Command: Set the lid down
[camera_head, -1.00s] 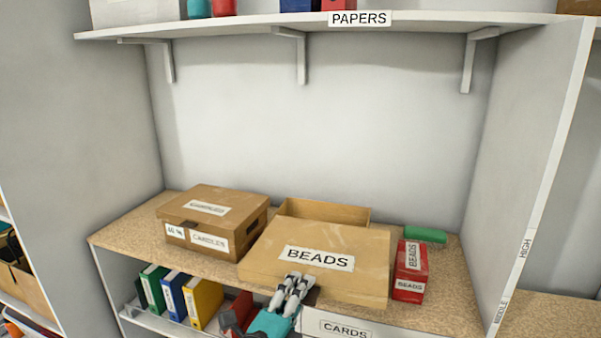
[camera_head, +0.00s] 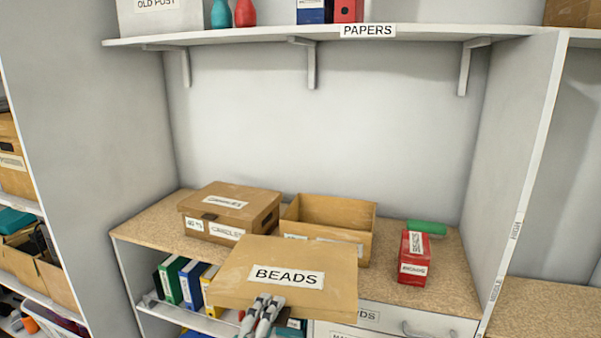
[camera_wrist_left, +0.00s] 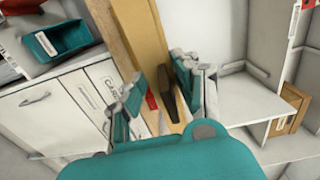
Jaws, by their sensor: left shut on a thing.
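The brown lid (camera_head: 285,272), labelled BEADS, is held out in front of the middle shelf. My left gripper (camera_head: 263,308) is shut on its near edge. In the left wrist view the lid (camera_wrist_left: 136,40) passes edge-on between the fingers of the left gripper (camera_wrist_left: 160,92). The open brown box (camera_head: 350,213) stands on the shelf behind the lid, its top uncovered. The lid overlaps the lower left part of that box in the head view. My right gripper is not in view.
A closed CANDLES box (camera_head: 230,208) stands left of the open box on the speckled shelf (camera_head: 440,290). A red BEADS box (camera_head: 413,258) and a green roll (camera_head: 427,227) stand to the right. Binders (camera_head: 190,282) and a drawer (camera_head: 430,326) are below. Some shelf is bare at far right.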

